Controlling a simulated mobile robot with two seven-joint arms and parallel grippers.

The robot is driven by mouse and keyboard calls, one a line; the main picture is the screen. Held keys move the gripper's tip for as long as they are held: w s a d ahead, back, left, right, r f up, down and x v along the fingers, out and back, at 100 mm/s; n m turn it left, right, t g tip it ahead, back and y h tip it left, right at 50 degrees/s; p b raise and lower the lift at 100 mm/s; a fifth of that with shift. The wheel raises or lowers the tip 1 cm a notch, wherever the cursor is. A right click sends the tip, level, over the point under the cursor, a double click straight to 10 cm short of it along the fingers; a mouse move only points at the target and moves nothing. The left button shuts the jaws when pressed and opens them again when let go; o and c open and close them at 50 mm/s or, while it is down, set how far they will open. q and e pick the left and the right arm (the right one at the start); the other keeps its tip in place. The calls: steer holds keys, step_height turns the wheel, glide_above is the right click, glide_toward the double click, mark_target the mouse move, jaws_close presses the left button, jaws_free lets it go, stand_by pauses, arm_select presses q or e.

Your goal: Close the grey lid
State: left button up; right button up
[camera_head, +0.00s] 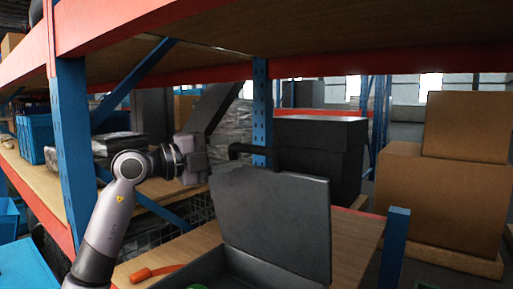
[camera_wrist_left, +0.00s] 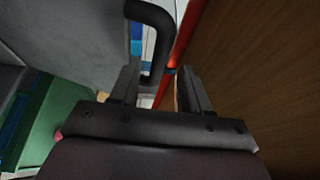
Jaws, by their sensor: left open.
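The grey lid (camera_head: 272,215) stands open, roughly upright, on a grey case (camera_head: 235,270) on the wooden shelf. A black handle (camera_head: 240,150) sticks out from the lid's top edge. My left gripper (camera_head: 207,157) is beside the lid's upper left edge, near the handle. In the left wrist view the open gripper (camera_wrist_left: 158,88) has the handle (camera_wrist_left: 152,22) ahead of and partly between its fingers. Whether they touch cannot be told. The lid (camera_wrist_left: 75,35) fills the upper left there. My right gripper is not in view.
An orange-red tool handle (camera_head: 155,272) lies left of the case. A blue rack post (camera_head: 75,150) stands by my left arm, and a shelf board (camera_head: 300,50) hangs overhead. Black bins (camera_head: 320,155) and cardboard boxes (camera_head: 440,190) stand behind.

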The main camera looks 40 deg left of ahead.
mark_target(246, 149)
arm_select(q)
steer(key=shift+p+x, duration=0.75)
steer(key=shift+x, duration=1.95)
jaws_close()
